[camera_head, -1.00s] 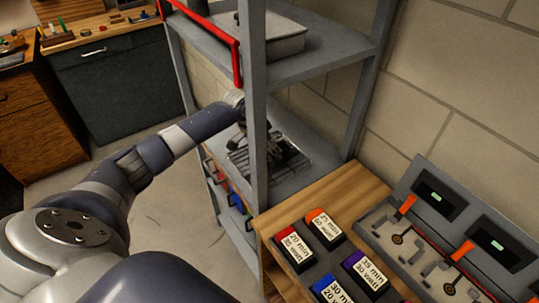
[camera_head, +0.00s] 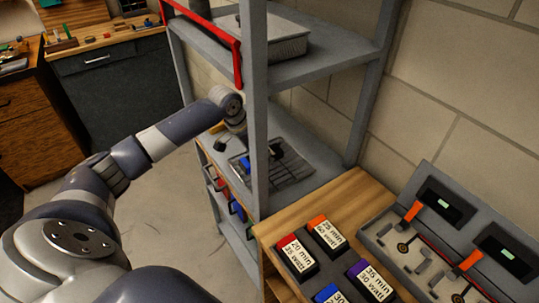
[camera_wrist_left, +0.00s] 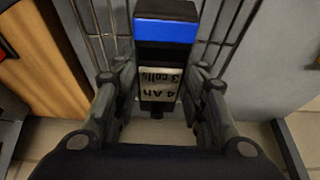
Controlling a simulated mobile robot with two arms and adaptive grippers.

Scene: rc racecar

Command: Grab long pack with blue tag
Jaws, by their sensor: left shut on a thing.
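A long black pack (camera_wrist_left: 163,55) with a blue band and a white label reading "4 Ah 3 cells" fills the middle of the left wrist view. My left gripper (camera_wrist_left: 160,85) has its fingers on both sides of the pack and is shut on it. A wire rack shows behind the pack. In the head view, my left arm reaches to the middle shelf of the grey unit, and a post hides part of the gripper region. My right gripper is not in view.
The grey shelf unit (camera_head: 256,100) has a front post close to my arm and a red bar (camera_head: 215,38) above. A wire rack (camera_head: 290,170) lies on the middle shelf. Right of it, a wooden bench (camera_head: 345,195) holds several labelled packs and a grey charger station (camera_head: 400,225).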

